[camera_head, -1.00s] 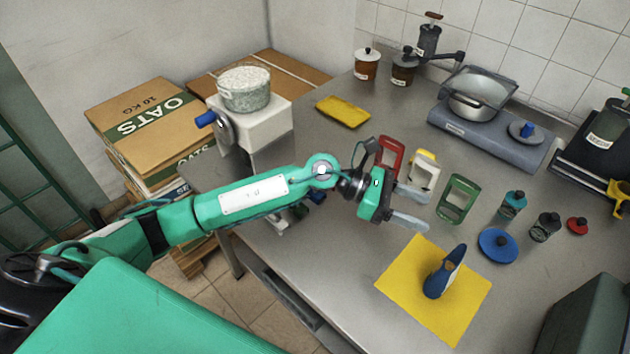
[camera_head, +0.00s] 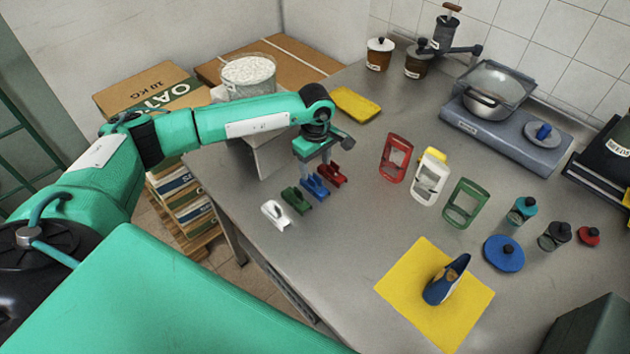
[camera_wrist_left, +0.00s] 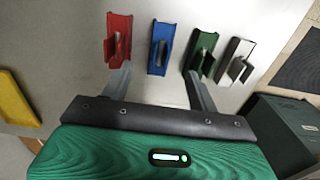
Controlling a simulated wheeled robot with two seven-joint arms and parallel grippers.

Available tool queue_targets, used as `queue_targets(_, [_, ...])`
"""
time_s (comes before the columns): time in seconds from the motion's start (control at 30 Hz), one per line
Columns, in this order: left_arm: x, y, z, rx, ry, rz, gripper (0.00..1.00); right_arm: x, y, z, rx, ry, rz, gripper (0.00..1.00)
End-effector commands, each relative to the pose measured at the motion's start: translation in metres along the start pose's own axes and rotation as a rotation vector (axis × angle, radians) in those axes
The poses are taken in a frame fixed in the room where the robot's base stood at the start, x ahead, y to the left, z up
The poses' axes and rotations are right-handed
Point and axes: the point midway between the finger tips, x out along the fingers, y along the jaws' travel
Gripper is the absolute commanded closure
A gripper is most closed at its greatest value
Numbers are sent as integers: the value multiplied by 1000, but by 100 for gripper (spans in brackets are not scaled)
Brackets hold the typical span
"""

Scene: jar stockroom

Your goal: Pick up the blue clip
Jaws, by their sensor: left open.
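The blue clip (camera_head: 315,186) lies on the steel table in a row of clips, between the green clip (camera_head: 296,200) and the red clip (camera_head: 332,174). The white clip (camera_head: 275,213) is at the near end of the row. In the left wrist view the blue clip (camera_wrist_left: 160,48) is ahead of my fingers, between the red clip (camera_wrist_left: 118,38) and the green clip (camera_wrist_left: 203,52). My left gripper (camera_head: 315,172) points down over the row, close to the blue clip. It is open and empty, and its fingers (camera_wrist_left: 160,82) frame the blue clip. My right gripper is not in view.
Red, white and green upright frames (camera_head: 430,180) stand to the right. A yellow mat (camera_head: 400,275) with a blue tool (camera_head: 445,280) lies at the front right. A white machine with a granule-filled bowl (camera_head: 248,78) stands behind the arm. Bare table lies right of the clips.

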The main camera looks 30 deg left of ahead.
Motion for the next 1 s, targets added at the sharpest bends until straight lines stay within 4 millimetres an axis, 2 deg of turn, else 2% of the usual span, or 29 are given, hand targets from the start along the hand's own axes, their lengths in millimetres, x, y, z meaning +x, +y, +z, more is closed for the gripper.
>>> queue_targets(0.13, [20,0,1,-1,-2,-1,40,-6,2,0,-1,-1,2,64])
queue_targets(0.37, [35,-1,0,-1,-3,-1,40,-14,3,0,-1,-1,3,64])
queue_targets(0.5, [55,-2,-1,-2,-4,-3,40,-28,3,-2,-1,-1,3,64])
queue_targets(0.63, [73,-1,-1,-1,-3,-1,40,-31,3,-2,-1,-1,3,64])
queue_targets(0.73, [80,-1,-1,-1,-4,0,40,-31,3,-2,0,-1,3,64])
queue_targets(0.93, [81,-1,-1,-1,-3,1,40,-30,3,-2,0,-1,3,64])
queue_targets(1.0, [80,-1,-1,-1,-3,1,52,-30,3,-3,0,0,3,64])
